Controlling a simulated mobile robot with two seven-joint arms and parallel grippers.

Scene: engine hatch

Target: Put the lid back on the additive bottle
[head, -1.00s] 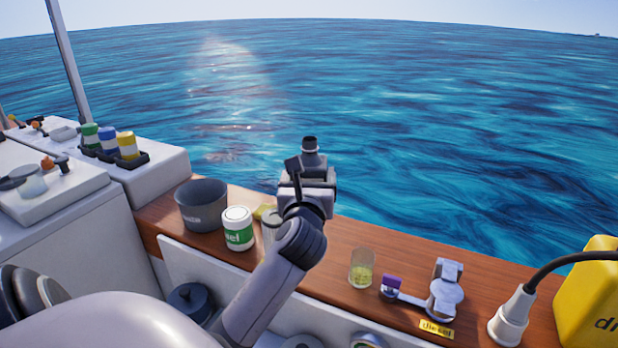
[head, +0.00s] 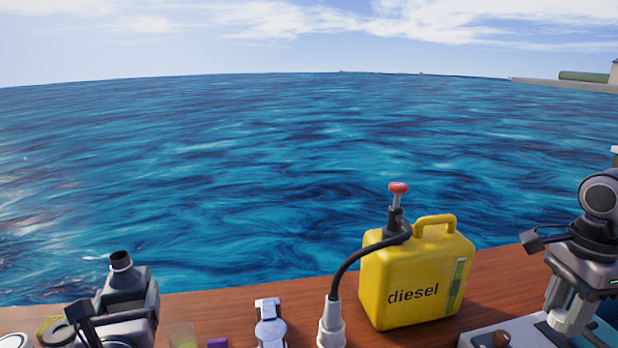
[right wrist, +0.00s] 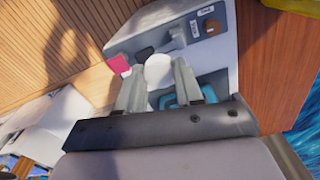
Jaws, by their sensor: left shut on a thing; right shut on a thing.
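My left gripper (head: 122,305) is at the lower left of the head view, shut on a grey bottle (head: 121,277) with a tapered neck and dark top. The bottle is upright above the wooden ledge; its lower part is hidden and no label shows. My right gripper (head: 572,312) is at the far right, pointing down over a pale panel. In the right wrist view its fingers (right wrist: 158,90) are shut on a white round piece (right wrist: 158,69), which looks like a lid. Whether it still touches the panel I cannot tell.
A yellow diesel can (head: 418,280) with a red-knobbed pump (head: 398,188) and black hose stands between my grippers. The hose ends in a white nozzle (head: 331,325). An open metal filler cap (head: 269,325) is left of it. The pale panel (right wrist: 222,60) carries small fittings and a pink piece (right wrist: 119,64).

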